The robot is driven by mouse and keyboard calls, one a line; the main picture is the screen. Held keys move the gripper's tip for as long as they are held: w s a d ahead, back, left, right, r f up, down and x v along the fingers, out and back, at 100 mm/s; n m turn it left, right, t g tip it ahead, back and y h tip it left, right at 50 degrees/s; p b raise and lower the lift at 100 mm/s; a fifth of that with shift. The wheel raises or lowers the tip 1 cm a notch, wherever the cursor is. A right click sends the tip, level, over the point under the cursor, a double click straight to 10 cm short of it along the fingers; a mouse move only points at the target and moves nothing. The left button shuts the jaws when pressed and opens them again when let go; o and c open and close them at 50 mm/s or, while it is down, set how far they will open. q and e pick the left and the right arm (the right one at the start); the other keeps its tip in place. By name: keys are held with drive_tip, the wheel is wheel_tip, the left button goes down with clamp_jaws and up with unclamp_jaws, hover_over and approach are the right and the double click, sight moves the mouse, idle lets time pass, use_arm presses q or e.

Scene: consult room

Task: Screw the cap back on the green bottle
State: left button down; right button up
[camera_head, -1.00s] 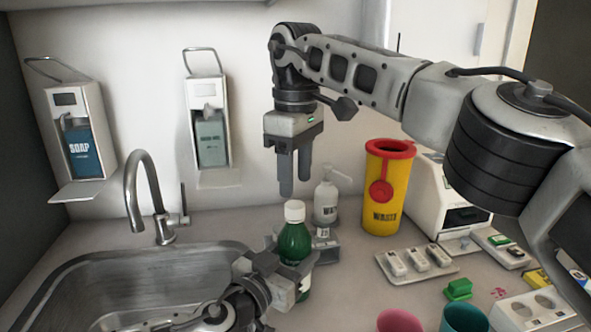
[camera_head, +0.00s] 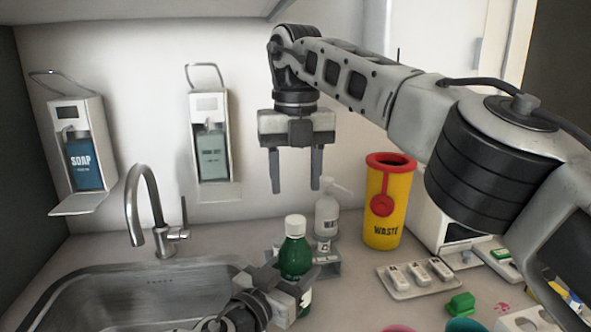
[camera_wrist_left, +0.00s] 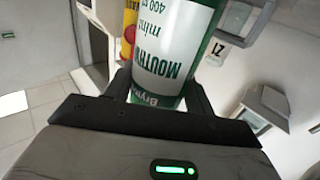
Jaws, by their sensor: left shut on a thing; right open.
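The green bottle (camera_head: 295,258) stands upright beside the sink, with the white cap (camera_head: 295,225) on its neck; I cannot tell how tightly the cap sits. My left gripper (camera_head: 287,291) is shut around the lower part of the bottle. The left wrist view shows the bottle's white and green label (camera_wrist_left: 172,50) between the fingers of that gripper (camera_wrist_left: 160,92). My right gripper (camera_head: 295,188) is open and empty, pointing down above the cap, its fingertips apart from it. The cap is out of the left wrist view.
A pump bottle (camera_head: 327,215) in a grey holder stands close behind the green bottle. A yellow waste bin (camera_head: 387,215) and a tray (camera_head: 405,292) stand to the right. The sink (camera_head: 130,300) and tap (camera_head: 150,205) are to the left.

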sight(296, 219)
drive_tip(key=n, duration=0.5)
drive_tip(key=shift+r, duration=0.2)
drive_tip(key=n, duration=0.5)
drive_tip(key=shift+r, duration=0.1)
drive_tip(key=n, duration=0.4)
drive_tip(key=shift+r, duration=0.1)
drive_tip(key=n, duration=0.4)
drive_tip(key=shift+f, duration=4)
